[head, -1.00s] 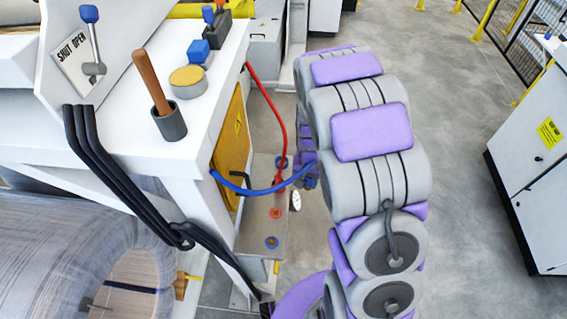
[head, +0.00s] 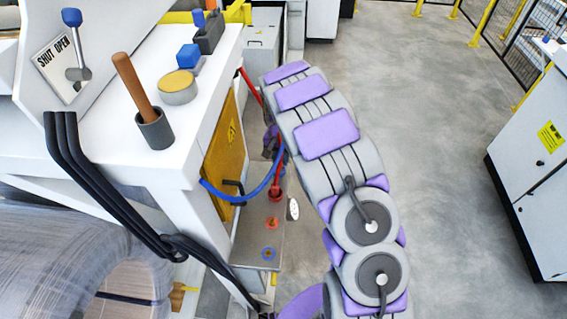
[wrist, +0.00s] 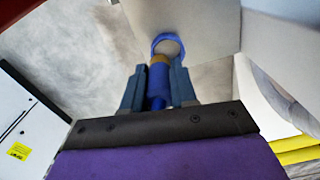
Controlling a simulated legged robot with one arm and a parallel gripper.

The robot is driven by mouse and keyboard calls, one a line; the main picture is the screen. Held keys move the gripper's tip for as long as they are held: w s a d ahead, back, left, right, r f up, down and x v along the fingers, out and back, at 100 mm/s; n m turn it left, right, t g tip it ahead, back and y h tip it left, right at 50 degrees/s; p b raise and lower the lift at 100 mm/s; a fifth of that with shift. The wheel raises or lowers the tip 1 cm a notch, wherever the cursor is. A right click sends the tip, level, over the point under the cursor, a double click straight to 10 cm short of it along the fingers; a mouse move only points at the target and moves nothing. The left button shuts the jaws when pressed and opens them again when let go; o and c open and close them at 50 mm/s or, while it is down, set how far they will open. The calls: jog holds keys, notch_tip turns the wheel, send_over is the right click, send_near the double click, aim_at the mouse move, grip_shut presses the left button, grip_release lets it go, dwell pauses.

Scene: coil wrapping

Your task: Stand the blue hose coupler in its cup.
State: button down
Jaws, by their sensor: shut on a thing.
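In the wrist view my gripper (wrist: 157,88) is shut on the blue hose coupler (wrist: 157,82), which has a tan collar near its far end. A blue loop (wrist: 168,38) shows just beyond the coupler. In the head view the blue hose (head: 243,198) runs from the yellow panel in a sagging curve up to my gripper (head: 272,143). The coupler and fingertips are mostly hidden there by my arm. The blue-ringed cup (head: 269,253) is on the low grey shelf, in front of and below my gripper. It looks empty, and the coupler is apart from it.
The red hose (head: 251,87) passes behind my arm. The white machine (head: 185,135) with its yellow panel (head: 224,155) stands close on the left. Open floor (head: 430,120) lies to the right.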

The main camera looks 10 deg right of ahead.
aim_at(279, 163)
jog(key=shift+w+a, duration=0.2)
jog(key=shift+w, duration=0.05)
jog(key=f, duration=0.1)
jog(key=f+b, duration=0.1)
jog(key=f, duration=0.1)
jog(key=shift+a+f, duration=0.2)
jog(key=shift+a, duration=0.2)
jog(key=shift+w+f, duration=0.1)
jog(key=shift+f, duration=0.1)
jog(key=shift+d+r, duration=0.15)
jog(key=shift+d, duration=0.05)
jog(key=shift+d, duration=0.1)
jog(key=shift+f, duration=0.45)
jog(key=shift+s+f, duration=0.15)
jog(key=shift+s, duration=0.05)
